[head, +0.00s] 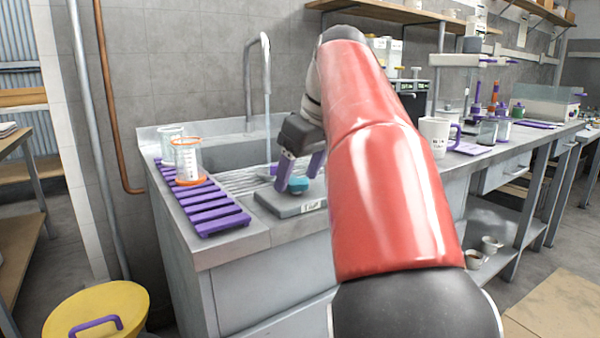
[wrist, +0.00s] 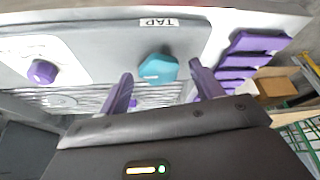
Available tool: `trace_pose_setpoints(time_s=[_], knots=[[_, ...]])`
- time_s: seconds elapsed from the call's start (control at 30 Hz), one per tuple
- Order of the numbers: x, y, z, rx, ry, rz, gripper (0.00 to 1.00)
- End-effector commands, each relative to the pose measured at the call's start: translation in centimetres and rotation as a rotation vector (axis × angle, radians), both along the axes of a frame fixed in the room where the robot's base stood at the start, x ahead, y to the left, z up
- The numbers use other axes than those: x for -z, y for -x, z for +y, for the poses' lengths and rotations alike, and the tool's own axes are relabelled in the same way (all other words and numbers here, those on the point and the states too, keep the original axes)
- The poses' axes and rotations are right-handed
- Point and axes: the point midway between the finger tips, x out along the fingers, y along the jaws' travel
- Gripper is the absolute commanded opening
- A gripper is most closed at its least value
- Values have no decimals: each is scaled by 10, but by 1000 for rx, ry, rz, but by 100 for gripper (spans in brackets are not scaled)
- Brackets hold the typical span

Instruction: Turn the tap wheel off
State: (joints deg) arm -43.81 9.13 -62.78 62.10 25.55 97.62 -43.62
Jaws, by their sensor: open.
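The tap wheel is a teal knob (head: 298,185) on a grey panel (head: 270,203) at the front of the sink counter. In the wrist view the teal tap wheel (wrist: 158,68) sits beside a label reading TAP. My gripper (head: 297,179) is open above the panel, with its two purple fingers on either side of the wheel. In the wrist view my gripper (wrist: 161,72) shows a gap between each finger and the wheel; contact cannot be told. The metal faucet (head: 266,60) stands behind, and a thin stream of water (head: 267,130) seems to run from it.
A purple slatted rack (head: 215,212) and an orange-rimmed beaker (head: 188,160) stand left of the sink. A white mug (head: 434,135) is on the right counter. A yellow bin (head: 95,310) stands at lower left.

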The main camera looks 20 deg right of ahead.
Motion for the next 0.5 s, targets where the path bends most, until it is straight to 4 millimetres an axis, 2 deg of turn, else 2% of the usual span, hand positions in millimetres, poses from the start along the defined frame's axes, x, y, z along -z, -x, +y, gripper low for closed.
trace_pose_setpoints(time_s=[0.07,0.37,0.5], knots=[[0,0,0,0,0,0,63],[0,0,0,0,0,0,24],[0,0,0,3,0,0,21]])
